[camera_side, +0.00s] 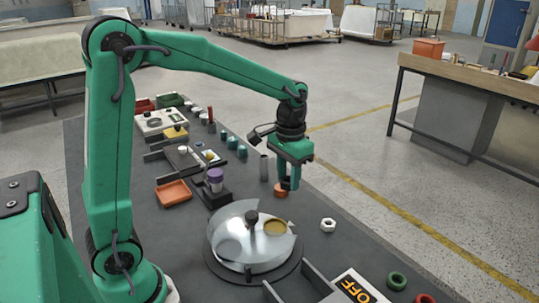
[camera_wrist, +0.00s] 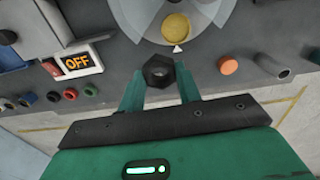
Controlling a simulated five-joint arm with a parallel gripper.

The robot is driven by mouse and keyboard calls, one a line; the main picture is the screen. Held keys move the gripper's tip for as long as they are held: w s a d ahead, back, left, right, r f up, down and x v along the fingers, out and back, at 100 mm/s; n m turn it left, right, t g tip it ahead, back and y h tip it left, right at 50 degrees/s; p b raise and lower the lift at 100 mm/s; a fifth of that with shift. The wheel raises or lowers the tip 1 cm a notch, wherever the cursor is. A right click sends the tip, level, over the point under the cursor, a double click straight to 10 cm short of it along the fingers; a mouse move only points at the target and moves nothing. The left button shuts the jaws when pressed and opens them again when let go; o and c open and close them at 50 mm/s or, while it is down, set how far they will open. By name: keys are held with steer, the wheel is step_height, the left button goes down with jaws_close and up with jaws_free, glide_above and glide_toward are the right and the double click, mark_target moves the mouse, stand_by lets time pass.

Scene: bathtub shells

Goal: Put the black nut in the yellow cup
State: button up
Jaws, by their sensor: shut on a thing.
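The black nut (camera_wrist: 158,70) is between the two fingers of my gripper (camera_wrist: 160,80) in the wrist view. The fingers are shut on it from both sides. In the side view my gripper (camera_side: 287,185) points down beside the round station, with the nut too small to make out. The yellow cup (camera_side: 276,227) sits in the station, showing through an open sector of the cover. It also shows in the wrist view (camera_wrist: 176,26), just beyond the nut and apart from it.
The round station's cover (camera_side: 233,232) has a black central knob (camera_side: 252,216). An orange piece (camera_side: 281,190) is near my gripper. An OFF sign (camera_side: 357,288) and green ring (camera_side: 397,281) are at the front. Cylinders (camera_side: 232,143) stand behind.

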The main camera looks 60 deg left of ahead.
steer(key=s+a+f+n, duration=0.2)
steer(key=s+a, duration=0.1)
steer(key=s, duration=0.1)
steer(key=s+a+f+n, duration=0.1)
steer(key=s+a+f, duration=0.1)
steer(key=s+a, duration=0.2)
steer(key=s+a+f+n, duration=0.2)
steer(key=s+a+f, duration=0.1)
steer(key=s, duration=0.2)
steer(key=shift+a+f+n, duration=0.1)
steer(key=shift+a+n, duration=0.15)
steer(key=shift+n, duration=0.05)
glide_above(201, 217)
step_height(201, 217, down, 7)
steer(key=shift+f, duration=2)
steer(key=shift+f, duration=0.1)
steer(key=o, duration=0.9)
steer(key=shift+o, duration=0.2)
